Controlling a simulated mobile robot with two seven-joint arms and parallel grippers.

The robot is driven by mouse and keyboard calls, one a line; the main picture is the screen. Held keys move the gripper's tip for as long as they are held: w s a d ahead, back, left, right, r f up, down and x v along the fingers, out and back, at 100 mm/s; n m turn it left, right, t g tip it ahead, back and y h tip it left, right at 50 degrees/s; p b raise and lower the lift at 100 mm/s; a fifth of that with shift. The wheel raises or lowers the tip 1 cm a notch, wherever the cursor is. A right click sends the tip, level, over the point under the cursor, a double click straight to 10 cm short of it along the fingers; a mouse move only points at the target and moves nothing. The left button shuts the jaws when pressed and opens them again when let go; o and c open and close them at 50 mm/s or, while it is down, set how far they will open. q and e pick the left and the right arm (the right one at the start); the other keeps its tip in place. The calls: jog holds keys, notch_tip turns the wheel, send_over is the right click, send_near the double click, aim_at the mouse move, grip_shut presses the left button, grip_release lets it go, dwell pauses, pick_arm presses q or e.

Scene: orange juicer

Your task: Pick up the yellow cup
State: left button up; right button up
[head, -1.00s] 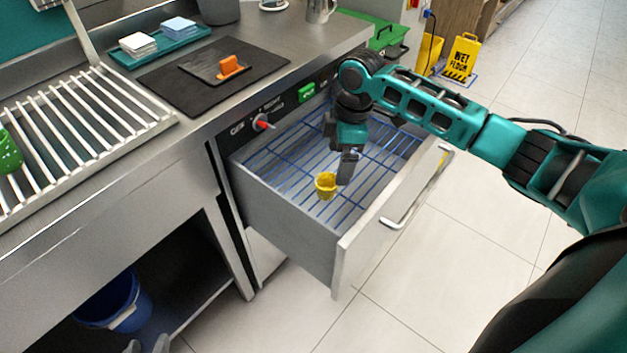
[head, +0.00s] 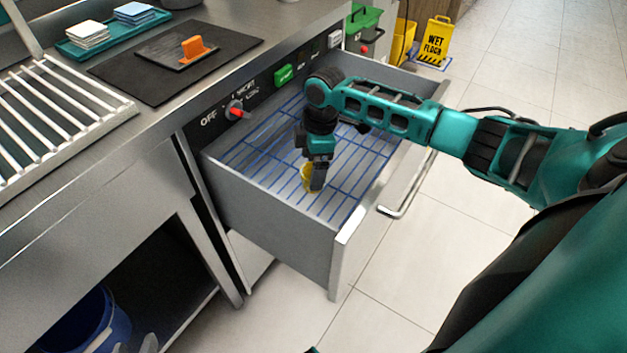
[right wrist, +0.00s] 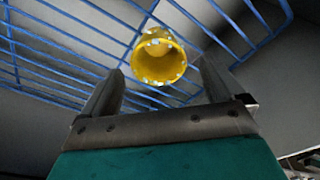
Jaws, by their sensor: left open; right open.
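The yellow cup (head: 307,176) is inside the open drawer, on the blue wire rack (head: 262,159). My right gripper (head: 317,182) points down into the drawer right at the cup and hides part of it. In the right wrist view the cup (right wrist: 158,58) shows its round opening just past and between the fingertips of my right gripper (right wrist: 160,72). The fingers are apart, with a visible gap between each finger and the cup.
The drawer's front panel (head: 352,238) and handle (head: 405,188) stand out over the tiled floor. A control panel with a red knob (head: 237,111) is behind the drawer. The counter holds a black mat (head: 130,76) and a teal tray (head: 72,50).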

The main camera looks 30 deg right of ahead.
notch_tip(320, 180, down, 5)
jog(key=shift+r+b, duration=0.1)
jog(key=shift+b, duration=0.6)
jog(key=shift+c, duration=0.3)
jog(key=shift+r, duration=0.1)
jog(key=c, duration=1)
